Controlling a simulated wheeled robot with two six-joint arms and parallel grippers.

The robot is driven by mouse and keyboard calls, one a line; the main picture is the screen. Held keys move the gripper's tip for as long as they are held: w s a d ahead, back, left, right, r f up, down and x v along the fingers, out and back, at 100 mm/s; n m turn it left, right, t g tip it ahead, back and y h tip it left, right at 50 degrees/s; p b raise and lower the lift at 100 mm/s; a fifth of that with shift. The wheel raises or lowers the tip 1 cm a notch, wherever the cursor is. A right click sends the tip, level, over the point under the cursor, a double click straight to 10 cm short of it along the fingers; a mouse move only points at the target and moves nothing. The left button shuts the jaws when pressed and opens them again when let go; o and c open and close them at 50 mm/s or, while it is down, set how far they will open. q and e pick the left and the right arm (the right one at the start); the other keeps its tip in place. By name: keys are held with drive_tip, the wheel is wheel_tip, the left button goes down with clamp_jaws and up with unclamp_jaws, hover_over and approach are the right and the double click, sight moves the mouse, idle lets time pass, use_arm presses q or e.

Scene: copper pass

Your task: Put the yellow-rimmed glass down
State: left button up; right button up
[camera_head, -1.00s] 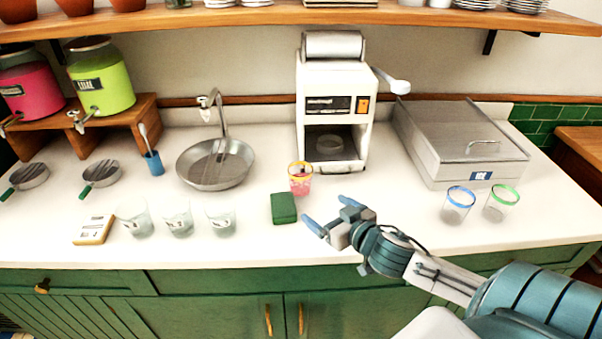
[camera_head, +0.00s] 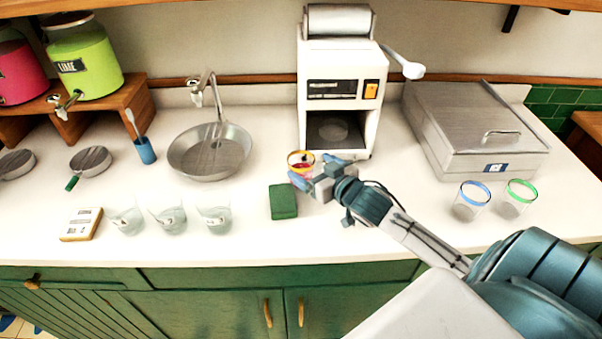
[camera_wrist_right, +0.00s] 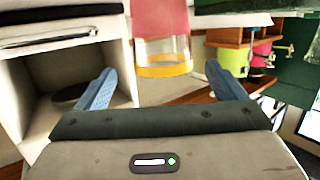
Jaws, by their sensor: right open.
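The yellow-rimmed glass (camera_head: 301,156) holds pink liquid and stands on the counter in front of the white machine, its lower part partly hidden by my right gripper. My right gripper (camera_head: 311,168) is open with its blue fingers at the glass. In the right wrist view the glass (camera_wrist_right: 163,50) appears inverted, with its yellow rim low in the picture, lying between the two spread fingers of the gripper (camera_wrist_right: 160,70). A gap shows on each side, so the fingers are not closed on it. My left gripper is not in view.
A green block (camera_head: 283,202) lies just left of the gripper. The white machine (camera_head: 340,90) stands behind. A metal basin (camera_head: 210,165) is to the left, several clear glasses in front. Blue-rimmed (camera_head: 471,203) and green-rimmed (camera_head: 517,198) glasses stand right, before a steel box (camera_head: 475,130).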

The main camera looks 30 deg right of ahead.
sight(294, 156)
drive_tip(key=shift+w+a+p, duration=0.15)
drive_tip(key=shift+w+p, duration=0.15)
drive_tip(key=shift+w, duration=0.3)
drive_tip(key=w, duration=0.1)
drive_tip(key=w+f+p, duration=0.1)
drive_tip(key=w, duration=0.1)
drive_tip(key=shift+a, duration=0.15)
drive_tip(key=shift+w+f, duration=0.1)
drive_tip(key=shift+w, duration=0.25)
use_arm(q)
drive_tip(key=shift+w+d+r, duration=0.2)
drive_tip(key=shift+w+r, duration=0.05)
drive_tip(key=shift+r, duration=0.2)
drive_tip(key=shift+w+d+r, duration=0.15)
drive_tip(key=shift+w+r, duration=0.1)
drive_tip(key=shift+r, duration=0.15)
use_arm(e)
drive_tip(key=shift+s, duration=0.1)
drive_tip(key=shift+c, duration=0.4)
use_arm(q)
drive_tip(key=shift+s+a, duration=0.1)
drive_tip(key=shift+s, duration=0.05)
use_arm(e)
drive_tip(key=c, duration=1.2)
